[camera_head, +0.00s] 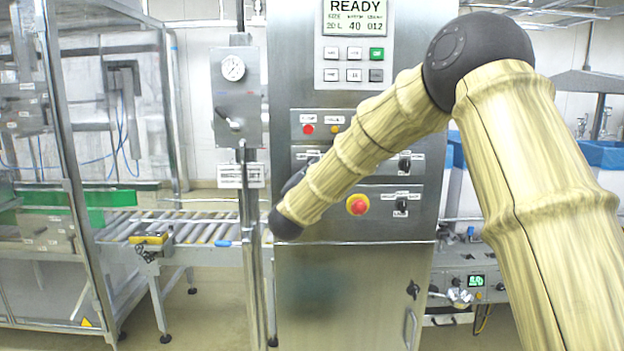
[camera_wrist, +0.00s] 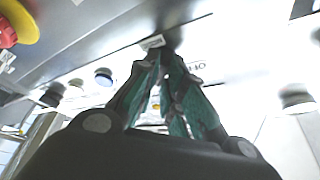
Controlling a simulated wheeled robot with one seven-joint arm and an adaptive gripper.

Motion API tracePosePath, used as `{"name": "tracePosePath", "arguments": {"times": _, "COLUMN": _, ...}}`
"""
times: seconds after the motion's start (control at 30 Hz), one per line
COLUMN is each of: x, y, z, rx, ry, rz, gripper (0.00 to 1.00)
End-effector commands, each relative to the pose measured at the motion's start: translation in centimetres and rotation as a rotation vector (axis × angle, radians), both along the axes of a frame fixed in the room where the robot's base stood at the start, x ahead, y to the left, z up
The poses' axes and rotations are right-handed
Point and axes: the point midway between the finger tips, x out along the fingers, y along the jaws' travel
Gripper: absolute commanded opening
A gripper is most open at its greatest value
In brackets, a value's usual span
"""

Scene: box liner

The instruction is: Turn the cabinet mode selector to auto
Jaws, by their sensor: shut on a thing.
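The grey cabinet (camera_head: 352,262) stands in the middle of the head view. My arm crosses its front, and my gripper is hidden behind the arm there. In the wrist view my gripper (camera_wrist: 166,62) has its two dark fingers with green pads close together at the panel. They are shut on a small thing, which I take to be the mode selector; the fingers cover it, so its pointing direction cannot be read. A small label (camera_wrist: 152,42) shows at the fingertips, and part of another label (camera_wrist: 196,66) shows just right of them.
A red and yellow emergency stop (camera_head: 357,205) and two black selectors, an upper one (camera_head: 404,163) and a lower one (camera_head: 401,206), are on the panel. A gauge post (camera_head: 236,95) stands left of the cabinet. A roller conveyor (camera_head: 195,228) lies farther left.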

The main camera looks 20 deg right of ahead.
Motion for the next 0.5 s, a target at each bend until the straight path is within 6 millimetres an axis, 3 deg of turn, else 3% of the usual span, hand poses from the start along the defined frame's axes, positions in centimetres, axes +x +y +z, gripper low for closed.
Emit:
{"name": "tracePosePath", "arguments": {"times": 0.03, "x": 0.13, "y": -0.3, "z": 0.88, "rx": 0.015, "ry": -0.021, "rz": -0.004, "gripper": 0.0}}
{"name": "tracePosePath", "arguments": {"times": 0.5, "x": 0.13, "y": -0.36, "z": 1.1, "rx": 0.066, "ry": -0.035, "rz": -0.004, "gripper": 0.0}}
